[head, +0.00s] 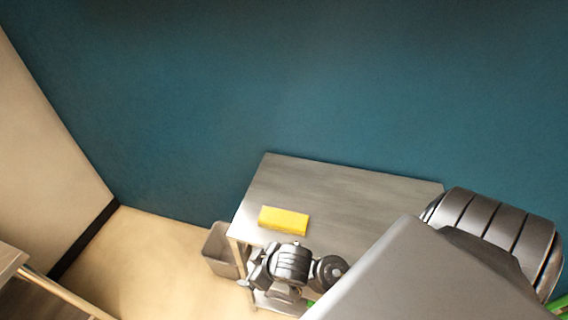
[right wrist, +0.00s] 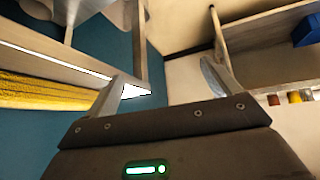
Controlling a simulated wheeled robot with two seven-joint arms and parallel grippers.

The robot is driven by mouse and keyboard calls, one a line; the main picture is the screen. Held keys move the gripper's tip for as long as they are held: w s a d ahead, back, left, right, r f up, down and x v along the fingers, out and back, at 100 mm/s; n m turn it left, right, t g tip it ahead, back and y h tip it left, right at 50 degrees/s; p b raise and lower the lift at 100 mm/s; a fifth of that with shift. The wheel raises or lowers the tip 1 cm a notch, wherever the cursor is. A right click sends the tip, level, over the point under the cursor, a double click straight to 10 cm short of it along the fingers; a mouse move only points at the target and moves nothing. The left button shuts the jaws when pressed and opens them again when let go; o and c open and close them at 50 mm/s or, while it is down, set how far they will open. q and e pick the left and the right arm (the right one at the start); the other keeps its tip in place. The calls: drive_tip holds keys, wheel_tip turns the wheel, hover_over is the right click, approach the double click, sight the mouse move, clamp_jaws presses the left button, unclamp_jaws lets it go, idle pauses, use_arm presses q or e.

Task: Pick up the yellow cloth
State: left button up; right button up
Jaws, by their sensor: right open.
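The yellow cloth (head: 284,221) lies as a flat, oblong block on the left part of the grey table (head: 345,185). In the right wrist view, the yellow cloth (right wrist: 45,92) shows at the left edge, outside the fingers. My right gripper (head: 254,271) is at the table's near left edge, on the near side of the cloth and apart from it. In the right wrist view, my right gripper (right wrist: 167,75) has its two fingers spread with nothing between them. My left gripper is not in view.
A grey bin (head: 220,250) stands on the floor at the table's left side. A teal wall (head: 280,90) rises behind the table. Another surface (head: 12,262) shows at the lower left. My right arm covers the table's near right part. The tabletop behind the cloth is clear.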

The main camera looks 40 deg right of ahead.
drive_tip(key=w+a+r+n+t+y, duration=0.2)
drive_tip(key=w+a+r+n+y, duration=0.35)
drive_tip(key=r, duration=0.45)
drive_tip(key=m+g+h, duration=0.3)
drive_tip(key=g+h, duration=0.3)
drive_tip(key=g, duration=0.1)
approach(284, 217)
drive_tip(key=x, duration=0.4)
drive_tip(key=shift+w+d, duration=0.1)
drive_tip(key=shift+d, duration=0.25)
drive_tip(key=shift+a+p+x, duration=0.15)
drive_tip(key=shift+p+x, duration=0.1)
drive_tip(key=shift+x, duration=1.1)
drive_tip(key=shift+a+p+x, duration=0.1)
drive_tip(key=shift+p+x, duration=0.1)
drive_tip(key=shift+x, duration=1.1)
drive_tip(key=c, duration=1.1)
